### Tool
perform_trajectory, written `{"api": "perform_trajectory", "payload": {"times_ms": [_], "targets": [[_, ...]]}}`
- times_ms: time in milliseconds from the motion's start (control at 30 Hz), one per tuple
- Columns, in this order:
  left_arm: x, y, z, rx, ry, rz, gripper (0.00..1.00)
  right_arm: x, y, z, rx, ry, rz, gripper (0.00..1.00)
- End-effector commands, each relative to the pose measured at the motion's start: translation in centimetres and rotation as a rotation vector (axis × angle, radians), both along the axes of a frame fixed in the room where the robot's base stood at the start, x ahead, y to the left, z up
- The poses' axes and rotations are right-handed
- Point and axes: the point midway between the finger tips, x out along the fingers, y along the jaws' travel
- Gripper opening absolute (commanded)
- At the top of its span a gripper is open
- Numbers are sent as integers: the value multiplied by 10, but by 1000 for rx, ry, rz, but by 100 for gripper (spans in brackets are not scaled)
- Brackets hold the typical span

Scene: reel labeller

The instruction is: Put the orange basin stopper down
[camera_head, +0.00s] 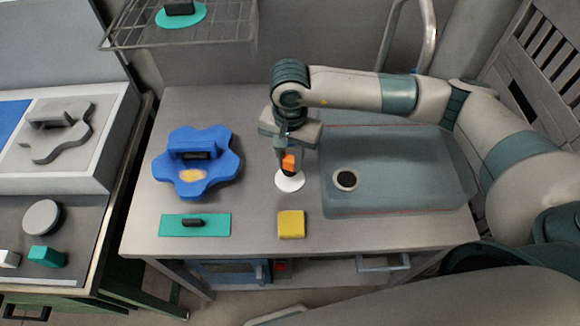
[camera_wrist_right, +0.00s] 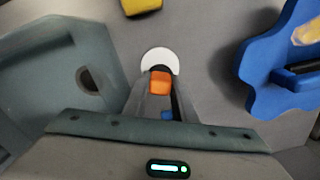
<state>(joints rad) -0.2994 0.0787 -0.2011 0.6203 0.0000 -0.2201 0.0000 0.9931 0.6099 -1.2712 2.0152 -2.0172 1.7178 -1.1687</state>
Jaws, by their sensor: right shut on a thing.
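The orange basin stopper (camera_head: 289,161) is a small block between the fingertips of my right gripper (camera_head: 287,168), which is shut on it. It also shows in the right wrist view (camera_wrist_right: 159,83). In the head view it is at a round white disc (camera_head: 290,182) on the counter, left of the basin. The white disc shows beyond the stopper in the right wrist view (camera_wrist_right: 160,59). I cannot tell whether the stopper touches it. The fingers hide part of the stopper. My left gripper is not in view.
The grey basin (camera_head: 400,200) with a dark drain (camera_head: 346,180) lies to the right. A blue wavy-edged piece with a handle (camera_head: 205,178) lies to the left. A yellow block (camera_head: 291,224) and a teal plate with a black handle (camera_head: 207,226) lie along the front. Bare counter separates them.

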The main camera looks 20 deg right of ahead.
Motion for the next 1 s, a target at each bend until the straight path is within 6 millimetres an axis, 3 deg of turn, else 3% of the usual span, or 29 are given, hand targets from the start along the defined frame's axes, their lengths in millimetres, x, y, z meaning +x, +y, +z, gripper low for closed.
{"api": "perform_trajectory", "payload": {"times_ms": [167,433,967,1000], "targets": [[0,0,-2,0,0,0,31,0,0,-7,0,1,0,0],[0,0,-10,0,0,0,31,0,0,-36,0,1,-1,0],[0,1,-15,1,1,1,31,0,0,-41,0,0,0,0],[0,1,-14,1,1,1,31,0,0,-40,0,0,0,34]]}}
